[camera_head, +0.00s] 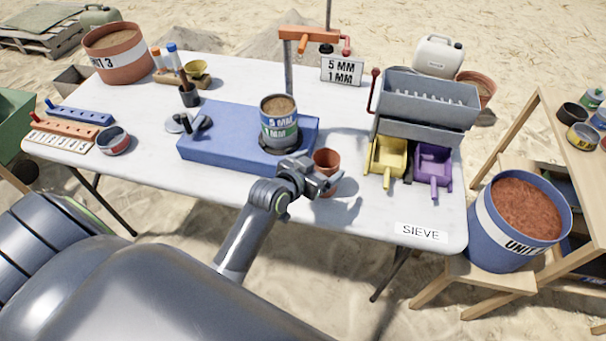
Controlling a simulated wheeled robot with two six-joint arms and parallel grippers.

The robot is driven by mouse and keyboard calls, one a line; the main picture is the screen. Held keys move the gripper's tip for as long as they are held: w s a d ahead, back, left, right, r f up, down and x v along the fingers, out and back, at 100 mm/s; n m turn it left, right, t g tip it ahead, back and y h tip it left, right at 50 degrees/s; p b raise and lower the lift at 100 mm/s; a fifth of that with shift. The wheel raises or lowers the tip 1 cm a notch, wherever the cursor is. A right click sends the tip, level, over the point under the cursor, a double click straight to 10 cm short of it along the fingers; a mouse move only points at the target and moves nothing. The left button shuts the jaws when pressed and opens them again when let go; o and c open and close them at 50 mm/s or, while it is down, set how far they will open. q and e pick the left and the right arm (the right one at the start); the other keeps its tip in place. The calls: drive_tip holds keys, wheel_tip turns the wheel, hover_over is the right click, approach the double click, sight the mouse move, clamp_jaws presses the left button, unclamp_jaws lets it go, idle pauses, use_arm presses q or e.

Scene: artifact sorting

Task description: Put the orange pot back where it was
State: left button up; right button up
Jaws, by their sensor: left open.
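A small orange pot (327,159) stands upright on the white table (345,215), just right of the blue block's front right corner. My left gripper (328,182) reaches in from the lower left and is open at the pot. Its fingers overlap the pot's lower part in the picture, hiding some of it. I cannot tell whether they touch it. My right gripper is not in view.
A blue block (215,150) bears a sieve stack (279,128). A grey sieve machine (425,105) with yellow (386,158) and purple (433,165) scoops stands to the right. A blue bucket (490,240) stands beyond the table's right edge. The front right tabletop is mostly clear.

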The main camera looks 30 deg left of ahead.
use_arm(q)
drive_tip(key=v, duration=0.8)
drive_tip(key=shift+s, duration=0.3)
drive_tip(key=s+a+f+n+g+y, duration=0.1)
drive_tip(key=s+a+f+g, duration=0.15)
drive_tip(key=s, duration=0.45)
drive_tip(key=s+a+f+g+y, duration=0.2)
drive_tip(key=s+g, duration=0.2)
drive_tip(key=s, duration=0.4)
drive_tip(key=s+a+f+n+g+y, duration=0.1)
drive_tip(key=s+a+f+g, duration=0.15)
drive_tip(key=s, duration=0.45)
wheel_tip(320, 180, down, 26)
drive_tip(key=s+a+g, duration=0.1)
drive_tip(key=a+g, duration=0.1)
drive_tip(key=s+d+f+g+h, duration=0.1)
drive_tip(key=s+f, duration=1.3)
drive_tip(key=shift+s+d+f, duration=0.2)
drive_tip(key=shift+s+f, duration=0.15)
drive_tip(key=shift+s, duration=0.05)
